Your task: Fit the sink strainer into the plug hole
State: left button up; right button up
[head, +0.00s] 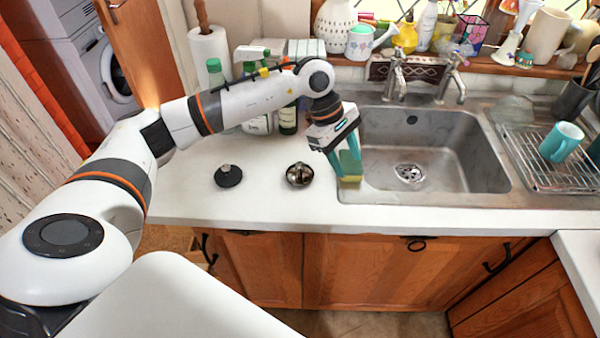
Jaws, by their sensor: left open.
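The sink strainer (300,174), a small round shiny metal piece, lies on the white worktop left of the sink. The plug hole (409,173) shows as a round metal drain in the floor of the steel sink (440,140), with nothing standing over it. My left gripper (345,167) has teal fingers and is open, pointing down at the sink's left rim, to the right of the strainer and apart from it. A yellow-green sponge (351,168) is at its fingers; whether they touch it I cannot tell. My right gripper is not in view.
A black plug (228,176) with a knob lies left of the strainer. Bottles (288,118) stand behind my left arm. Taps (396,80) rise at the sink's back. A dish rack (540,160) with a teal mug (561,142) is on the right. The front worktop is clear.

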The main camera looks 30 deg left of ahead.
pick_arm(q)
jog(key=a+r+y, duration=0.2)
jog(key=a+y, duration=0.3)
jog(key=a, duration=0.7)
jog(key=p, duration=0.3)
send_over(300, 164)
jog(key=shift+g, duration=0.4)
jog(key=f, duration=0.6)
jog(key=shift+w+a, duration=0.15)
jog(key=shift+a, duration=0.15)
jog(key=f, duration=0.1)
jog(key=f+p, duration=0.1)
jog(key=f, duration=0.1)
jog(key=f+p, duration=0.1)
jog(key=shift+d+f, duration=0.25)
jog(key=shift+f, duration=0.45)
grip_shut()
